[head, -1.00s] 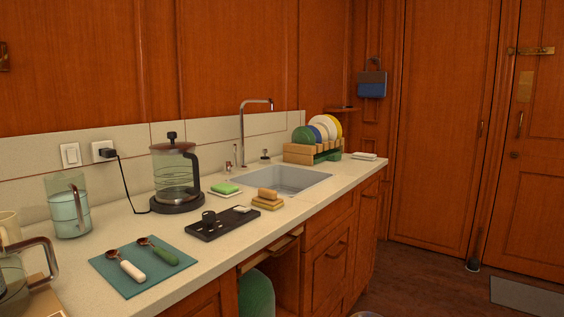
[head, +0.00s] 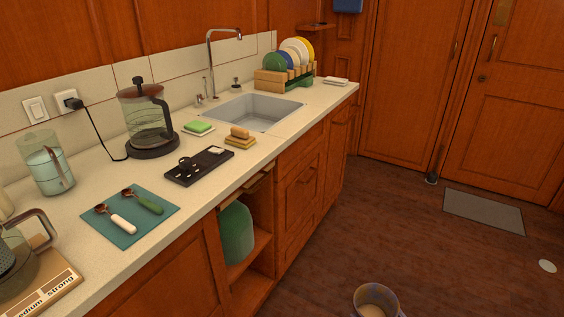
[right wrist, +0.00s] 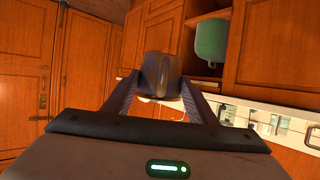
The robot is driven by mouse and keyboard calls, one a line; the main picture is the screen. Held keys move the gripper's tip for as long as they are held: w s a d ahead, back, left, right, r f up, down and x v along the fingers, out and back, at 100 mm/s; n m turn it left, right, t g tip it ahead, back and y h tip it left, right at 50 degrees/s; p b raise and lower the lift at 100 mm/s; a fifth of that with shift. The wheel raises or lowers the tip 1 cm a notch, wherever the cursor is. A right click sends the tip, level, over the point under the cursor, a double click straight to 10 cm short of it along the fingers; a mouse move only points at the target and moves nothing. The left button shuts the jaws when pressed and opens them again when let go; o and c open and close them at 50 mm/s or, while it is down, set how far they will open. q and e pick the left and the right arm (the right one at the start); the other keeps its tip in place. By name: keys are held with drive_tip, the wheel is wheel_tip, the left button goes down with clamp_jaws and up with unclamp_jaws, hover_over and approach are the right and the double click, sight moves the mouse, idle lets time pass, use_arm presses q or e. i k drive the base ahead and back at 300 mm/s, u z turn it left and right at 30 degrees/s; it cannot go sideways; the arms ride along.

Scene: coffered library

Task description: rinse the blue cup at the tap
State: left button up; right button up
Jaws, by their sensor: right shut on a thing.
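The blue cup (head: 392,297) shows at the bottom of the head view, mouth up, with a cream inside. It is off the counter, over the floor area to the right of the cabinets. In the right wrist view my right gripper (right wrist: 161,82) is shut on the cup (right wrist: 161,70), which looks dark there. The chrome tap (head: 211,66) arches over the grey sink (head: 262,109), well apart from the cup. I cannot see water running from the spout. My left gripper is in neither view.
Between me and the sink, a black tray (head: 212,163), a sponge dish (head: 199,131) and a brush (head: 240,137) lie on the counter (head: 170,220). A kettle (head: 148,120) stands left of the sink, a dish rack (head: 270,82) behind it.

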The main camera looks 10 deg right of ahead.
sight(202, 100)
drive_tip(key=z, duration=1.35)
drive_tip(key=i, duration=2.45)
drive_tip(key=u, duration=2.65)
